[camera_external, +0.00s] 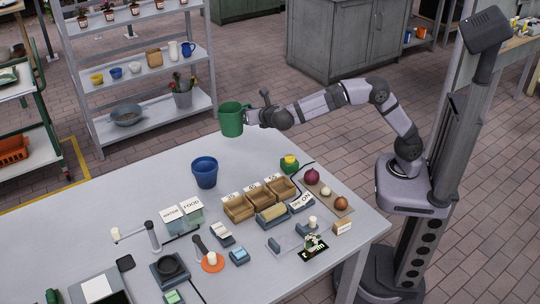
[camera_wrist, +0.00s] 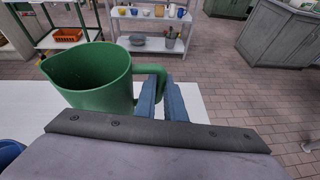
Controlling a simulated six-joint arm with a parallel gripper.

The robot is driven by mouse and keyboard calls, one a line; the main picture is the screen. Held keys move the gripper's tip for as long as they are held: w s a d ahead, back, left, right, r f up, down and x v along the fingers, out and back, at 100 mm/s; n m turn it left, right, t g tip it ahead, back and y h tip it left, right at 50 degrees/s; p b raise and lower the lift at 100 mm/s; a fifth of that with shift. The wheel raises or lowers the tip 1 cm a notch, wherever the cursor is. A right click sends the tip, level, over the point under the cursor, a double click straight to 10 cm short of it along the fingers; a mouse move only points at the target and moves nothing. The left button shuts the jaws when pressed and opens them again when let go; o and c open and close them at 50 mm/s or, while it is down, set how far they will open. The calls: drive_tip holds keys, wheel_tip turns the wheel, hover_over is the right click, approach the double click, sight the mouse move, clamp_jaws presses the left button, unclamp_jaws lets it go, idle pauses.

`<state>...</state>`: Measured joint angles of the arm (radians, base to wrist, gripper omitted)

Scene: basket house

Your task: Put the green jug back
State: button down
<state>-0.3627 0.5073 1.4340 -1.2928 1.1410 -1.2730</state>
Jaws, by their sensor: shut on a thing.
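The green jug (camera_external: 231,119) is held in the air above the far edge of the table in the external view. It is upright and looks empty from above in the wrist view (camera_wrist: 95,80). My gripper (camera_external: 256,116) is shut on the jug's handle, and the two blue-grey fingers (camera_wrist: 163,100) close around the handle in the wrist view. A shelf rack (camera_external: 160,107) with several vessels stands behind the table. A white jug (camera_external: 173,51) and a blue jug (camera_external: 188,49) stand on its middle shelf.
The table (camera_external: 120,197) holds a blue pot (camera_external: 205,172), small wooden boxes (camera_external: 238,207), a cutting board (camera_external: 335,203) with vegetables, and several small devices. A grey cabinet (camera_external: 330,45) stands behind. A green-framed cart (camera_external: 25,110) stands at the left.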

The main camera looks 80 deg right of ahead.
drive_tip(key=shift+m+g+h, duration=0.4)
drive_tip(key=shift+m+g, duration=0.1)
drive_tip(key=shift+s+a+f+b, duration=0.15)
drive_tip(key=shift+s+f, duration=0.25)
drive_tip(key=shift+f, duration=1.2)
drive_tip(key=shift+s+d+f+b, duration=0.15)
drive_tip(key=shift+s+f, duration=0.25)
drive_tip(key=shift+f, duration=1.15)
drive_tip(key=shift+s+a+f+b, duration=0.15)
drive_tip(key=shift+s+f, duration=0.25)
drive_tip(key=shift+f, duration=1.2)
drive_tip(key=shift+f, duration=0.15)
drive_tip(key=c, duration=1.8)
unclamp_jaws()
drive_tip(key=shift+c, duration=0.2)
drive_tip(key=shift+s+a+r, duration=0.1)
drive_tip(key=shift+a+r, duration=0.1)
drive_tip(key=v, duration=1.1)
drive_tip(key=shift+s+a+r, duration=0.15)
drive_tip(key=shift+s+a, duration=0.05)
